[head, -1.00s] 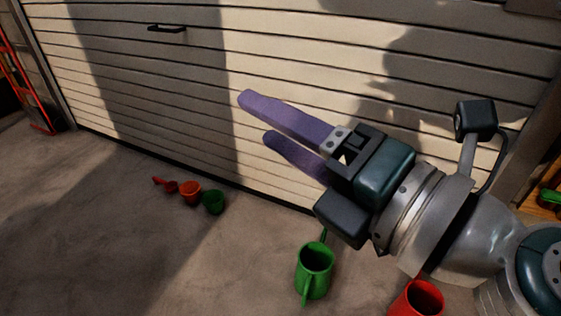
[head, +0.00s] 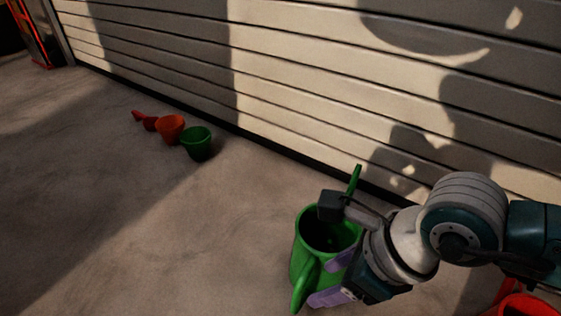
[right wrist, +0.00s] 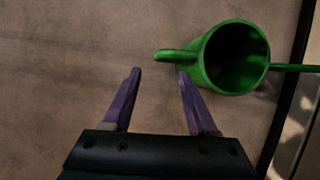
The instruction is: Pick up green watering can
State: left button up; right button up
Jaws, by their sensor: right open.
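The green watering can (head: 304,258) stands upright on the concrete floor at the lower middle of the head view, its spout towards the garage door and its handle towards me. My right gripper (head: 328,280) is low beside the can at its handle side, partly in front of it. In the right wrist view the can (right wrist: 222,72) is at the upper right, with its handle reaching left just past the tips of the open purple fingers of my right gripper (right wrist: 158,78). Nothing is between the fingers. My left gripper is out of view.
A green pot (head: 197,143), an orange pot (head: 170,129) and a small red item (head: 147,122) stand on the floor near the door at left. A red container (head: 525,306) is at the lower right corner. The garage door (head: 300,70) closes off the back.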

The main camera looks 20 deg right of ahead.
jog(key=f, duration=0.1)
pick_arm(q)
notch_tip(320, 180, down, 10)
jog(key=b, duration=0.9)
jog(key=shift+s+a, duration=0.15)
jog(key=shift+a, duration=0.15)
pick_arm(e)
send_near(299, 308)
jog(key=w+a+f, duration=0.2)
jog(key=f, duration=0.1)
jog(key=w+f, duration=0.1)
jog(key=f, duration=0.1)
jog(key=shift+a, duration=0.4)
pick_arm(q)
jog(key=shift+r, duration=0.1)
pick_arm(e)
jog(key=shift+r, duration=0.1)
jog(key=shift+d, duration=0.15)
jog(key=shift+c, duration=1.4)
grip_shut()
jog(key=shift+w+r, duration=0.1)
